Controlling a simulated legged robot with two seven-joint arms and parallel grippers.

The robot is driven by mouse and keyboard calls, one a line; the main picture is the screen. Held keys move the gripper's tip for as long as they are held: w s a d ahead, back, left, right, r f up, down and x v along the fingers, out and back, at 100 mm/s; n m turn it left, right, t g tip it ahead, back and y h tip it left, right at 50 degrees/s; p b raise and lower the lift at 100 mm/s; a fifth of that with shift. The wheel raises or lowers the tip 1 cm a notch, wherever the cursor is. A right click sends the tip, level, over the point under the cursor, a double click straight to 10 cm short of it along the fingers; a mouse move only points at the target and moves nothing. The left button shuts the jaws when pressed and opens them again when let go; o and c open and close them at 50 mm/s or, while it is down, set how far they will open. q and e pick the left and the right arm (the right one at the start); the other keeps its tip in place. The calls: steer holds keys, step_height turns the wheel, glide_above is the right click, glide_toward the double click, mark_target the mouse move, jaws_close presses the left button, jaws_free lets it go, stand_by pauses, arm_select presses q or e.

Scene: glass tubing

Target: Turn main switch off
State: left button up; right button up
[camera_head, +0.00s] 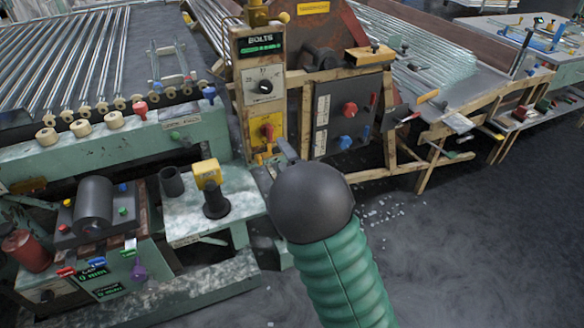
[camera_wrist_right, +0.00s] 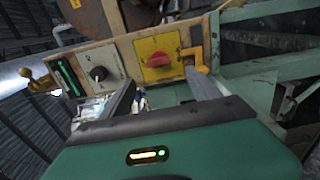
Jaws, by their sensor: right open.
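The main switch looks to be the red rotary handle (camera_head: 267,131) on a yellow plate at the bottom of the tall control panel. It also shows as a red handle (camera_wrist_right: 160,60) in the right wrist view, lying along the panel's length. My right gripper (camera_head: 273,164) is just below and in front of the switch, mostly hidden behind my round dark wrist joint. In the wrist view my right gripper (camera_wrist_right: 162,90) is open and empty, its two dark fingers on either side of the switch's line and apparently apart from it. My left gripper is not in view.
Above the switch is a dial (camera_head: 264,86) and a lit BOLTS display (camera_head: 260,44). A dark box (camera_head: 347,112) with red and blue knobs stands right. A yellow-topped post (camera_head: 210,184) stands on the bench left. The floor (camera_head: 470,240) at right is mostly clear, with scattered fragments.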

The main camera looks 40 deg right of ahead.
steer(key=v, duration=0.6)
steer(key=shift+s+p, duration=0.3)
steer(key=shift+p, duration=0.1)
steer(key=shift+a+f, duration=0.15)
steer(key=s+a+f+m+g+y, duration=0.1)
steer(key=s+a+f+m+g, duration=0.1)
steer(key=a+f+m+g, duration=0.6)
steer(key=s+a+f+m+g+y, duration=0.25)
steer(key=s+a+m, duration=0.2)
steer(key=s, duration=0.25)
steer(key=s+a+f+m+g+y, duration=0.1)
steer(key=s+a+f+m+g, duration=0.3)
steer(key=s, duration=0.3)
step_height(320, 180, up, 25)
steer(key=p, duration=2.3)
steer(key=shift+a+n+p, duration=0.35)
steer(key=shift+n+p, duration=0.05)
steer(key=shift+n, duration=0.05)
